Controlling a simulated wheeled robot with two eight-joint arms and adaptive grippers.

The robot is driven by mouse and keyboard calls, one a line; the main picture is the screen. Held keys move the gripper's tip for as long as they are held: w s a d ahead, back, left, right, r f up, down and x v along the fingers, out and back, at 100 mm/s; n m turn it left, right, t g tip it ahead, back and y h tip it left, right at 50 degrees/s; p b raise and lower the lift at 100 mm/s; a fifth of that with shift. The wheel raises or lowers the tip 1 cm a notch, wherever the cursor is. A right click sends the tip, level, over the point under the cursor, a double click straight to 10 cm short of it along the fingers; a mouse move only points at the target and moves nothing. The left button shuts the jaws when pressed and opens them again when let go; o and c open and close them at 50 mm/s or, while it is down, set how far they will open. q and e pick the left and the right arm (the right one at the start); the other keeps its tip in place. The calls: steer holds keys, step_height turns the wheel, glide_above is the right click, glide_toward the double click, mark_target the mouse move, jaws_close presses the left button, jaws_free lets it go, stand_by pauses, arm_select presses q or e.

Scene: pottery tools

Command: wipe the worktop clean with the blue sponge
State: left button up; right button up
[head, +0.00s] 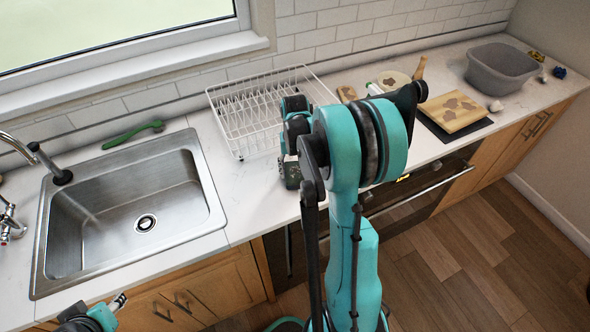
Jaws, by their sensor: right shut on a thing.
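My right gripper (291,176) is low over the worktop (252,193), just in front of the dish rack. My own right arm covers much of it, and its fingertips are not clear. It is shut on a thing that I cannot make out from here. A small dark blue item (559,72) lies at the far right end of the worktop; I cannot tell if it is a sponge.
A steel sink (212,212) is at left, with a green tool (133,133) behind it. A white wire dish rack (238,146) stands behind my right gripper. A stained wooden board (474,121) and a grey tub (500,78) stand at right. My right arm hides the middle worktop.

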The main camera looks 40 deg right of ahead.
steer(key=shift+w+a, duration=0.25)
steer(key=shift+a, duration=0.75)
steer(key=shift+w+a, duration=0.2)
steer(key=shift+a, duration=0.8)
steer(key=shift+w+a, duration=0.25)
steer(key=shift+a, duration=0.75)
steer(key=shift+d, duration=0.15)
steer(key=shift+s+d+b, duration=0.1)
steer(key=shift+s+d, duration=0.15)
steer(key=shift+d, duration=0.7)
steer(key=shift+s+d+b, duration=0.15)
steer(key=shift+s+d, duration=0.05)
steer(key=shift+d, duration=0.8)
steer(key=shift+s+d+b, duration=0.1)
steer(key=shift+s+d, duration=0.15)
steer(key=shift+d, duration=0.7)
steer(key=shift+a, duration=0.1)
steer(key=shift+w+a, duration=0.2)
steer(key=shift+a, duration=0.55)
steer(key=shift+w+a, duration=0.15)
steer(key=shift+a, duration=0.6)
steer(key=shift+d+f, duration=0.1)
